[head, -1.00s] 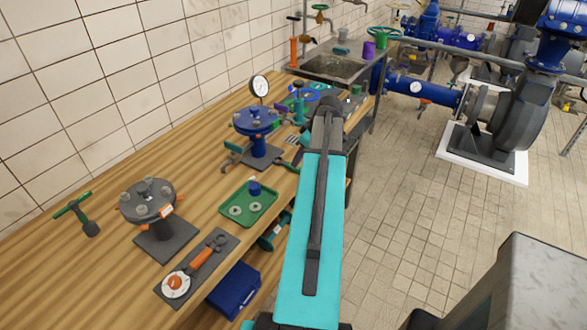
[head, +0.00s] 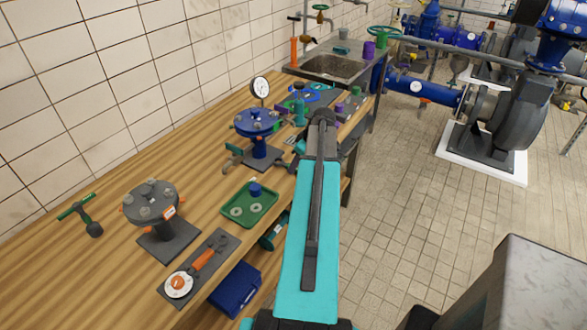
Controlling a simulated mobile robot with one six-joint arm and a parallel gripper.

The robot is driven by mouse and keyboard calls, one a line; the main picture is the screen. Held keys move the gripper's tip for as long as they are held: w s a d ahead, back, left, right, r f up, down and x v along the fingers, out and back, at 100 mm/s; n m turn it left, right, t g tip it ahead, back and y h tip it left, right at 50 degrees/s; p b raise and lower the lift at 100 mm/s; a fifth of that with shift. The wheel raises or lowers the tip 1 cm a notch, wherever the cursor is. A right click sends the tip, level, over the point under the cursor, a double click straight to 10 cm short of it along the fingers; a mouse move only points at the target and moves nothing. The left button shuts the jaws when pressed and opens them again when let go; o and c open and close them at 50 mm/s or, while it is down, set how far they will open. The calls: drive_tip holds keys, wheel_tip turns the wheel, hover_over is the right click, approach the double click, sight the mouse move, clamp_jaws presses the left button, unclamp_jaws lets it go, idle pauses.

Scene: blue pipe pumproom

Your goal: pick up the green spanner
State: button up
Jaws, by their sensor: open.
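I cannot surely pick out a green spanner in the head view. Small tools and parts lie close together on the wooden bench (head: 125,262) beside the far end of my arm, partly hidden by it, too small to tell apart. A T-shaped tool (head: 77,208) with a green bar and a dark end lies alone at the far left, well away from my arm. My arm reaches forward along the bench's right edge. Its dark wrist end shows near the sink end of the bench. The jaws of my gripper are hidden behind it.
A blue flanged stand with a gauge (head: 257,124) stands left of my arm. Nearer are a green tray (head: 262,212) with washers, a grey flanged stand (head: 151,203) and a dark plate (head: 221,243) with an orange-handled tool. A sink (head: 333,67) is beyond.

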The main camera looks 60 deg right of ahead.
drive_tip(key=shift+x, duration=0.8)
clamp_jaws()
